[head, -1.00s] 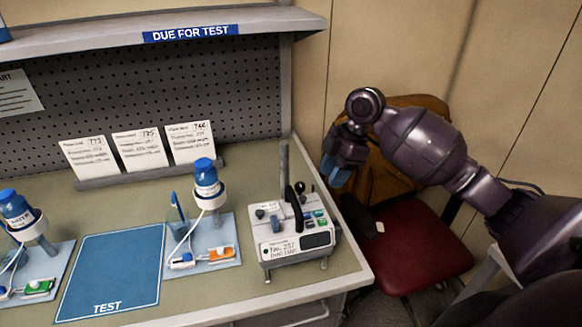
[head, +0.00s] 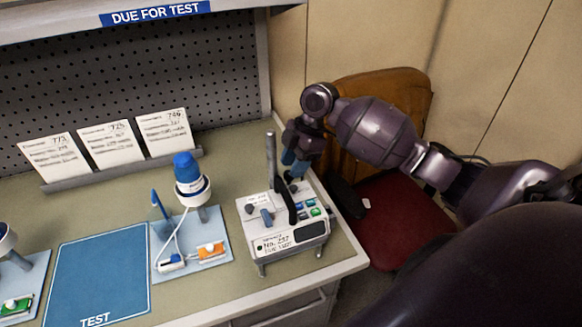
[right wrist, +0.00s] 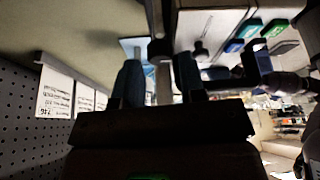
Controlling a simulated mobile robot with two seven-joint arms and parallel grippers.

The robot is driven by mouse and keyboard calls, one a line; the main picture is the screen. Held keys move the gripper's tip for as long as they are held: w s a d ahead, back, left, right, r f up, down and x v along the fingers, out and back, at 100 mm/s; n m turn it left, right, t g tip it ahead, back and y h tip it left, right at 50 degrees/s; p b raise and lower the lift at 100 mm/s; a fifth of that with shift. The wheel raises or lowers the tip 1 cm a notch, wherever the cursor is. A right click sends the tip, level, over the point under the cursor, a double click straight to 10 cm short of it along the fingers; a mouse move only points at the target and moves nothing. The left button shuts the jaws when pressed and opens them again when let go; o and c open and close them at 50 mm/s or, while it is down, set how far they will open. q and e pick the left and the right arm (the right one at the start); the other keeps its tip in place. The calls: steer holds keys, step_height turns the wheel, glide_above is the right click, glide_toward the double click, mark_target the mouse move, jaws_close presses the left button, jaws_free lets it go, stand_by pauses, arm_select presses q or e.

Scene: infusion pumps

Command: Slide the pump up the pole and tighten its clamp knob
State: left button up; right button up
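The pump appears to be the white boxy device (head: 283,225) marked No. 237, standing on the right end of the bench with a black handle (head: 285,203). A grey pole (head: 271,155) rises upright at its back edge. My right gripper (head: 291,168) is just right of the pole, pointing down above the device's back right corner. In the right wrist view its two blue fingers (right wrist: 158,80) are apart, with a grey piece between or beyond them, possibly the pole. I cannot tell whether they touch it. The clamp knob is not clear. My left gripper is out of view.
A blue TEST mat (head: 100,275) lies left on the bench. Cards (head: 110,145) line the back by the pegboard. A red chair (head: 395,225) stands right of the bench.

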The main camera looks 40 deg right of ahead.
steer(key=shift+x, duration=1)
steer(key=c, duration=0.7)
steer(key=shift+o, duration=0.2)
steer(key=shift+m, duration=0.3)
steer(key=m+t, duration=0.1)
steer(key=m, duration=0.2)
steer(key=shift+s+h, duration=0.15)
steer(key=shift+h, duration=0.15)
steer(key=shift+m+t+h, duration=0.3)
steer(key=shift+m+t, duration=0.6)
steer(key=shift+m, duration=1.1)
